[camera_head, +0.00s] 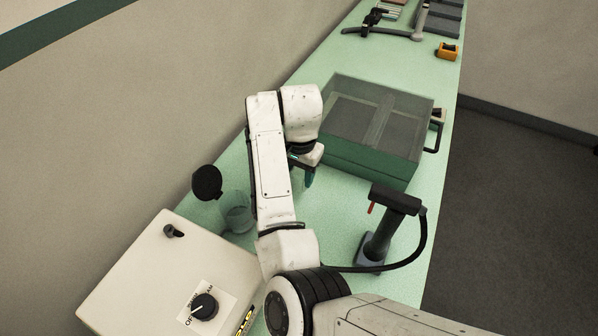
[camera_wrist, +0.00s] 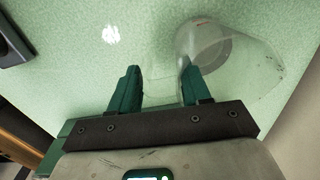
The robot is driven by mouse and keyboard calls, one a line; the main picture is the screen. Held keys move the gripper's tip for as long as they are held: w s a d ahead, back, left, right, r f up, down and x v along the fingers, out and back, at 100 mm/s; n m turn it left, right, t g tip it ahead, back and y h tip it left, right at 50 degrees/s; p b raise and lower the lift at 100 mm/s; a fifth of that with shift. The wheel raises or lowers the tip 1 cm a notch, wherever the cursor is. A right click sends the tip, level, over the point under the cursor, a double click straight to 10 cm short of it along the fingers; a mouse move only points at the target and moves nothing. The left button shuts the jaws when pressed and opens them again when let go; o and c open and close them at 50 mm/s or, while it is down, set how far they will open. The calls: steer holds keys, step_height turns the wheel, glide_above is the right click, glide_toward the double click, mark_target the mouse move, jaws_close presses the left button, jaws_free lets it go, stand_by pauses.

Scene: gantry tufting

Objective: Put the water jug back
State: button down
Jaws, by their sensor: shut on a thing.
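The water jug is a clear, see-through vessel. In the head view its body (camera_head: 237,214) shows just left of my arm, which hides its right side. In the wrist view the jug (camera_wrist: 235,65) fills the upper right, its round end up and a clear part of it between my fingers. My gripper (camera_head: 304,174) is partly hidden by my arm in the head view. In the wrist view my gripper (camera_wrist: 160,70) has its dark green fingers on either side of that clear part, shut on the jug. I cannot tell whether the jug touches the bench.
A clear-lidded green case (camera_head: 375,158) stands right of my gripper. A black hand tool (camera_head: 382,225) with a cable stands on the green bench (camera_head: 325,215). A white control box (camera_head: 165,275) is front left. A black disc (camera_head: 207,182) is near the wall.

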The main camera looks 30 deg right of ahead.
steer(key=c, duration=0.5)
jaws_free()
step_height(320, 180, up, 12)
steer(key=shift+s+p, duration=0.15)
steer(key=shift+p, duration=0.15)
steer(key=shift+d+r, duration=0.1)
